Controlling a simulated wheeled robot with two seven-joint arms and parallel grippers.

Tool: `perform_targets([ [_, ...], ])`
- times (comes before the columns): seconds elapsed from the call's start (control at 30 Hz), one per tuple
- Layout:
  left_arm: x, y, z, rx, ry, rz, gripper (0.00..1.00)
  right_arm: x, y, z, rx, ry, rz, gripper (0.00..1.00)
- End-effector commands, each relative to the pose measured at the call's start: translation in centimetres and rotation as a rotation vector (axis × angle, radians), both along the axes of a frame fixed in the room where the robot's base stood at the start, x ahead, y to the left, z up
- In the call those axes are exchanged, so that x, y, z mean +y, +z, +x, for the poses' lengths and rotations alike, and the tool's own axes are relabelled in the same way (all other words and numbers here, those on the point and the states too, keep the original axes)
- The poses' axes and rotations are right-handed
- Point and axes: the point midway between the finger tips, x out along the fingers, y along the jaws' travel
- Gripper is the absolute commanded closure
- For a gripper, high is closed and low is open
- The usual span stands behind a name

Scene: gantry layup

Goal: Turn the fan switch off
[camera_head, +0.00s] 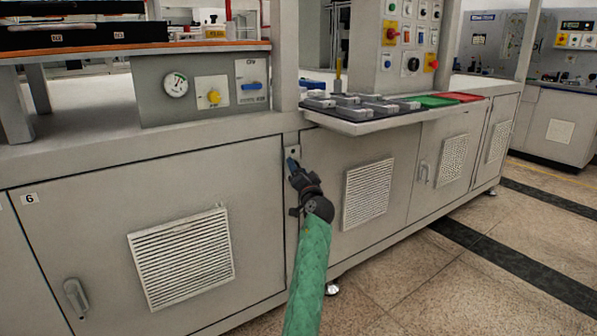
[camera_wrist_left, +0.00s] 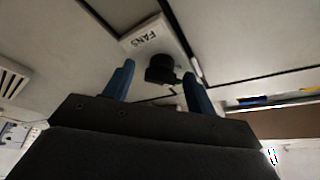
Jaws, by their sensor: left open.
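The fan switch shows in the left wrist view as a black knob (camera_wrist_left: 160,69) on a pale plate (camera_wrist_left: 145,36) marked FANS. In the head view only a bit of its pale plate (camera_head: 293,151) shows, on the narrow cabinet post; my gripper hides the knob. My left gripper (camera_head: 291,163), with blue fingers, points at the post. In the left wrist view its fingers (camera_wrist_left: 159,72) are apart, and the knob appears in the gap near their tips. I cannot tell whether they touch it. My right gripper is out of view.
A vented cabinet door (camera_head: 75,225) lies left of the post and a vent panel (camera_head: 368,192) right of it. A shelf (camera_head: 355,128) with grey blocks and green and red pads juts out above my gripper. The tiled floor (camera_head: 420,285) at right is clear.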

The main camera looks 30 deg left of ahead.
Motion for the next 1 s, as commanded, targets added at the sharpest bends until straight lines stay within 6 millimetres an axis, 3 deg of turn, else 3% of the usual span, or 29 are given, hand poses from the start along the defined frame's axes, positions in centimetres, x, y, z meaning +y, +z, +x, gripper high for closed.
perform_targets([
  [0.6, -5.4, -2.0, -4.3, 0.001, -0.001, 0.0, 0.44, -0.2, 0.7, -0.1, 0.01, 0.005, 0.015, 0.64],
  [1.0, -5.9, -2.2, -4.7, 0.001, -0.001, 0.0, 0.44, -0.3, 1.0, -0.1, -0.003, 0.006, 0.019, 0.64],
])
